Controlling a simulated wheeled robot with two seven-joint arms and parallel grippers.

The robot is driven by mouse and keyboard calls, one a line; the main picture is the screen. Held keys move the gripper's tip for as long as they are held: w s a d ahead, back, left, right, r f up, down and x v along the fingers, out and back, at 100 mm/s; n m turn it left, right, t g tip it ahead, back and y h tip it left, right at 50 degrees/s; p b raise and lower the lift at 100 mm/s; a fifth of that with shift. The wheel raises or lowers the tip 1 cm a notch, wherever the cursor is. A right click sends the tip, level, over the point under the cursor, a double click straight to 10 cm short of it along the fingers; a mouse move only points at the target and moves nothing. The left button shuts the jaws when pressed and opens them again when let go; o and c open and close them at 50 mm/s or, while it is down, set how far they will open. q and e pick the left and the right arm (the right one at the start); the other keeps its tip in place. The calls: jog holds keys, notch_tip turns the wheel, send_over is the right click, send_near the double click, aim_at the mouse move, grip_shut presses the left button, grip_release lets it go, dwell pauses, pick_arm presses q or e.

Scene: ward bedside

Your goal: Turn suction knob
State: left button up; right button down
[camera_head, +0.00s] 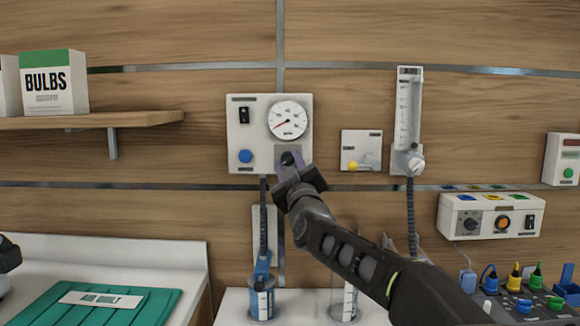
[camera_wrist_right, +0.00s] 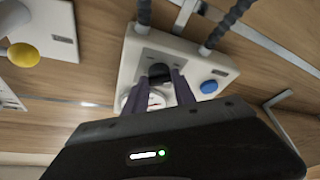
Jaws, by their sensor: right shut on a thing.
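The suction panel (camera_head: 240,118) is a white wall unit with a round gauge (camera_head: 288,120), a black rocker switch (camera_head: 244,115) and a blue button (camera_head: 245,156). The dark suction knob (camera_wrist_right: 159,72) sits on a grey plate below the gauge. My right gripper (camera_head: 291,160) reaches up to the panel and is shut on the knob; in the head view it hides most of the knob. In the right wrist view its two fingers (camera_wrist_right: 166,85) lie on either side of the knob. The gauge needle points to the lower left.
A flowmeter (camera_head: 408,110) and a small box with a yellow knob (camera_head: 352,166) are on the wall to the right. A suction jar (camera_head: 262,298) stands below the panel. A shelf (camera_head: 110,120) with a bulbs box (camera_head: 52,82) is at left.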

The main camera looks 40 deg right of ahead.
jog(key=m+h, duration=0.1)
jog(key=m, duration=0.1)
jog(key=m+g+h, duration=0.1)
jog(key=m, duration=0.2)
jog(key=m+h, duration=0.1)
jog(key=m, duration=0.1)
jog(key=shift+w+a+f+m+h, duration=0.2)
jog(key=shift+a+m+h, duration=0.1)
jog(key=shift+m, duration=0.1)
jog(key=m+g+h, duration=0.1)
jog(key=m, duration=0.3)
jog(key=m+g+h, duration=0.2)
jog(key=m, duration=0.2)
jog(key=shift+r, duration=0.1)
jog(key=shift+m, duration=0.3)
jog(key=c, duration=1)
grip_release()
jog(key=shift+c, duration=0.2)
jog(key=b+v, duration=0.1)
jog(key=v, duration=0.6)
jog(key=shift+s+a, duration=0.2)
jog(key=shift+a, duration=0.15)
